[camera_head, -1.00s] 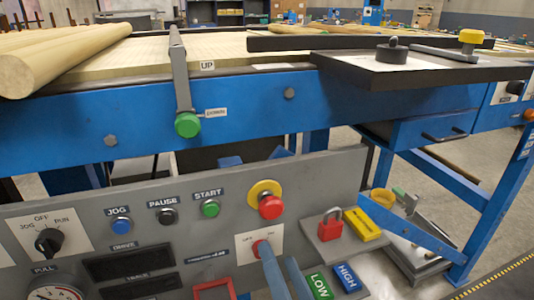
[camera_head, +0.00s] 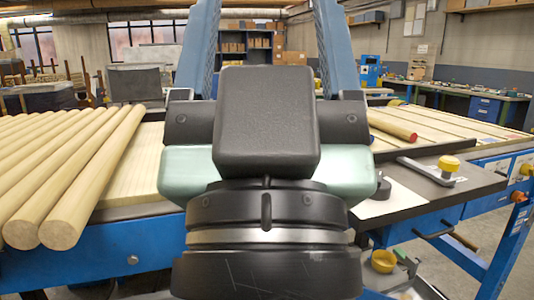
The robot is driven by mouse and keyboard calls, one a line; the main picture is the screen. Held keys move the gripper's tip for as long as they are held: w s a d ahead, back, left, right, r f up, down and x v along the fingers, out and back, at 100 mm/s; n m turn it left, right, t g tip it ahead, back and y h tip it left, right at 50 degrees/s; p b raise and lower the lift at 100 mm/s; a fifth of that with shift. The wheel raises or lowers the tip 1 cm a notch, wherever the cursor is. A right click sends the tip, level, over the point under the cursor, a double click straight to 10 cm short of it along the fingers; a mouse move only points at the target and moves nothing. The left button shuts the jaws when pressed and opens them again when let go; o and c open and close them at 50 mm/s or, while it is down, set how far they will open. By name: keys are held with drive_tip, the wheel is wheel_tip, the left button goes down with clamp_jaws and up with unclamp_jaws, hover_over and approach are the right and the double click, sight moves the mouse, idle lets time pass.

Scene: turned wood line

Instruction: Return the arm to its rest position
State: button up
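My gripper (camera_head: 266,20) stands raised in the middle of the head view, close to the camera. Its black and pale green body fills the centre, and its two blue fingers point up, wide apart with nothing between them. The fingertips run out of the top of the picture. The control panel is hidden or out of view.
Several long wooden rods (camera_head: 95,175) lie on the blue-framed bench (camera_head: 110,268) at left. A black plate (camera_head: 462,190) with a yellow-knobbed lever (camera_head: 449,165) is at right. A red-ended rod (camera_head: 393,126) lies behind. A yellow cup (camera_head: 383,261) is low at right.

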wheel_tip(320, 180, up, 29)
drive_tip(key=p, duration=2.6)
drive_tip(key=shift+f, duration=0.15)
